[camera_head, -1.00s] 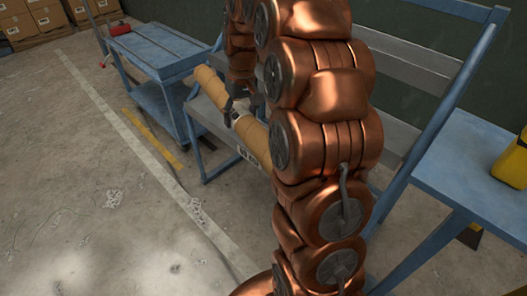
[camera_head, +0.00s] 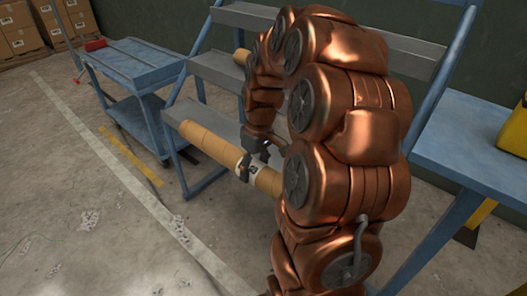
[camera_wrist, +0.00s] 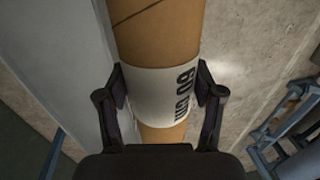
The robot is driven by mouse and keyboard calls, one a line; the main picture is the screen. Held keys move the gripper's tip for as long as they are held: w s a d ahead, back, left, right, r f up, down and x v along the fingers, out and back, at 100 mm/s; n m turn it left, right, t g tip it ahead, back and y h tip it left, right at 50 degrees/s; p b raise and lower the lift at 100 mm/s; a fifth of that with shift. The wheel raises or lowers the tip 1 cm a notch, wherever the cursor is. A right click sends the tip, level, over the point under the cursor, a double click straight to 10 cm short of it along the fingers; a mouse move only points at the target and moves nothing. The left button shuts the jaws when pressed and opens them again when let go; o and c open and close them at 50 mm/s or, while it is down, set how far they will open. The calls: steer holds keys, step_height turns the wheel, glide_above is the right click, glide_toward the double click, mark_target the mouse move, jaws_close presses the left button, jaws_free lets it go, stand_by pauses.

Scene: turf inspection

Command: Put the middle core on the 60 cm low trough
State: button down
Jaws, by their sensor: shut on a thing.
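My gripper (camera_head: 250,170) is shut on a tan cardboard core (camera_head: 207,143) at its white band (camera_wrist: 160,92), which carries dark lettering that looks like "60 cm". In the wrist view the two fingers (camera_wrist: 160,98) press on either side of the band. The core lies lengthwise along the front of the rack's low grey trough (camera_head: 192,110). In the wrist view a grey surface runs left of the core and floor shows to its right. I cannot tell whether the core touches the trough. The core's near end is hidden behind my arm.
Another tan core (camera_head: 241,56) lies on the grey trough above, partly hidden by my arm. A blue cart (camera_head: 135,62) stands left of the rack. A blue table (camera_head: 470,135) with a yellow object (camera_head: 515,140) is at right. Open floor (camera_head: 90,220) lies at front left.

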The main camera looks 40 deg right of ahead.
steer(key=w+d, duration=0.2)
steer(key=d, duration=0.2)
steer(key=w+d, duration=0.1)
steer(key=d, duration=0.3)
steer(key=w+d+f+b, duration=0.1)
steer(key=w+d, duration=0.1)
steer(key=d, duration=0.2)
steer(key=shift+w+d+f, duration=0.1)
steer(key=shift+w+d, duration=0.2)
steer(key=shift+w, duration=0.05)
steer(key=shift+f+b, duration=0.45)
steer(key=shift+f, duration=1.3)
steer(key=shift+f, duration=0.1)
steer(key=shift+c, duration=0.8)
jaws_free()
step_height(320, 180, up, 12)
steer(key=d+p, duration=0.1)
steer(key=p, duration=0.1)
steer(key=shift+d, duration=0.4)
steer(key=shift+w, duration=0.1)
